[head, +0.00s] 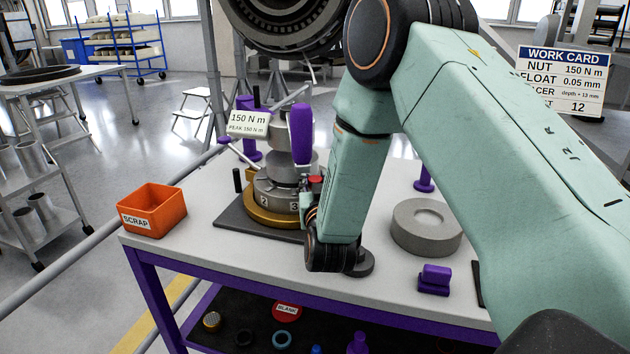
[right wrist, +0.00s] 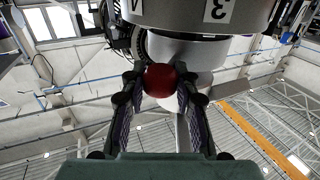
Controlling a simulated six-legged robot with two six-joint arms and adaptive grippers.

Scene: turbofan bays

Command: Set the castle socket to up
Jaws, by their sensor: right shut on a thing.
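A grey stepped cylinder stack (head: 283,172), which seems to hold the castle socket, stands upright on a brass-coloured ring (head: 262,217) and dark plate. Its lower collar (head: 268,195) carries numbers, and a "3" also shows on the collar in the right wrist view (right wrist: 222,10). A red ball knob (head: 316,181) sits at the stack's right side. In the right wrist view my right gripper (right wrist: 160,86) has its fingers on both sides of the red knob (right wrist: 160,79), shut on it. In the head view my right arm partly hides the gripper. My left gripper is not in view.
An orange SCRAP bin (head: 152,211) stands on the table's left. A grey ring-shaped block (head: 427,227) and a purple block (head: 434,280) lie at the right. A readout sign (head: 248,122) shows 150 N m. The front left of the white tabletop (head: 215,252) is clear.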

